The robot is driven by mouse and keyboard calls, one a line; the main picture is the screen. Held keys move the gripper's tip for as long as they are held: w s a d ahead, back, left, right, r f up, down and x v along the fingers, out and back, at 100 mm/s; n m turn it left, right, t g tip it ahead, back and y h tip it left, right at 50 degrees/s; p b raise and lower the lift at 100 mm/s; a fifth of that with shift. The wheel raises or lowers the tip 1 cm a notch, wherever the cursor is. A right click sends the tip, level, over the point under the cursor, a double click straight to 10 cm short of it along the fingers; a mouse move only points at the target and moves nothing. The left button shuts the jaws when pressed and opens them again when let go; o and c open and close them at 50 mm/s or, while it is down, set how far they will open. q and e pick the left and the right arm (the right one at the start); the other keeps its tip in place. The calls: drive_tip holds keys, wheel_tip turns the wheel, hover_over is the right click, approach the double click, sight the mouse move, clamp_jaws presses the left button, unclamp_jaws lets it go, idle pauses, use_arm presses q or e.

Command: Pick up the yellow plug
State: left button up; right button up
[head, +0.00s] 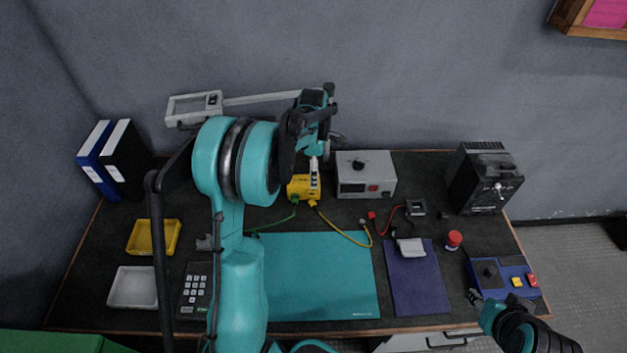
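A yellow block (298,187) with pale and dark parts on its front stands at the back of the table. A yellow cable (345,236) runs from it, loops over the teal mat and ends in a small pale tip (362,222). I cannot clearly tell which part is the yellow plug. My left gripper (314,155) is above and just behind the block, pointing down; its fingers are too small and covered to read, and contact is unclear. My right gripper (474,297) is low at the right, beside the blue control box, with nothing visible in it.
A grey meter box (366,174) stands right of the block. A green cable (277,221) and a red cable (388,218) lie nearby. The teal mat (320,280) is mostly clear. A blue control box (505,282) and black power unit (478,180) are at the right.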

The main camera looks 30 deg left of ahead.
use_arm(q)
drive_tip(key=shift+r, duration=0.5)
drive_tip(key=shift+c, duration=0.3)
